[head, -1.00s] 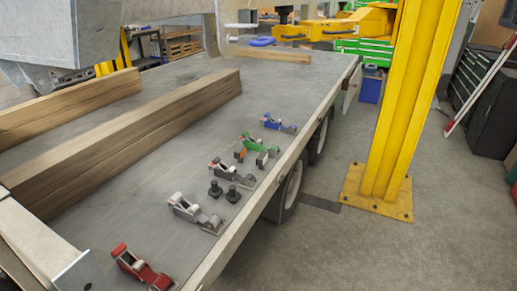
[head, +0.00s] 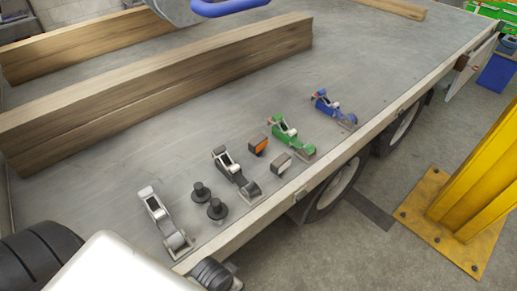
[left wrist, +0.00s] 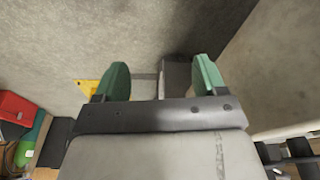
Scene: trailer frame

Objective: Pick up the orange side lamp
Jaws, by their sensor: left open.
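The orange side lamp (head: 258,144), small and dark-housed with an orange face, stands on the grey trailer bed (head: 120,125). It is between the black-and-white clamp and the green clamp. A similar small lamp with a pale face (head: 281,163) stands nearer the bed's edge. My left gripper (left wrist: 161,78) shows in the left wrist view, its two green fingertips apart and nothing between them. It faces the concrete floor, and no lamp shows in that view. In the head view only white and black parts of my arm show at the bottom left. My right gripper is not seen.
Near the lamps stand a green clamp (head: 293,138), a black-and-white clamp (head: 235,172), a blue clamp (head: 333,108), a silver clamp (head: 164,222) and two black knobs (head: 217,209). Long wooden beams (head: 160,85) lie behind. A yellow post (head: 485,185) stands right of the trailer.

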